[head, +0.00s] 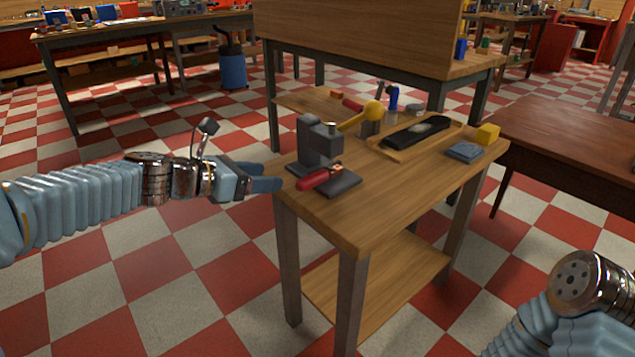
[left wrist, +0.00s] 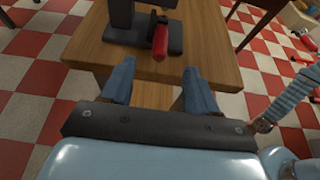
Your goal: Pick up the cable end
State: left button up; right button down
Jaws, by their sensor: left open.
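A red rounded piece with a small copper-coloured end (head: 320,177) lies on the flat base of a dark grey stand (head: 318,145), at the near left of the wooden workbench (head: 375,215). It may be the cable end; I see no clear cable on it. In the left wrist view the red piece (left wrist: 160,42) lies ahead of my left fingers, near the middle. My left gripper (head: 267,184) is open and empty at the bench's left edge, short of the red piece and apart from it. My right arm shows at the lower right, but its gripper does not.
A yellow-ended lever (head: 362,114) stands behind the grey stand. A wooden tray (head: 392,153) with a black item, a blue-grey flat block (head: 464,152) and a yellow block (head: 488,134) sit farther right. The bench's front strip is clear. A brown table (head: 570,140) stands to the right.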

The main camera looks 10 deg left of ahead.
aim_at(307, 178)
pick_arm(q)
jog(key=x, duration=0.4)
jog(key=b+x, duration=0.1)
jog(key=x, duration=0.7)
jog(key=shift+s+f, duration=0.2)
jog(key=shift+f, duration=0.1)
grip_shut()
jog(key=shift+r, duration=0.1)
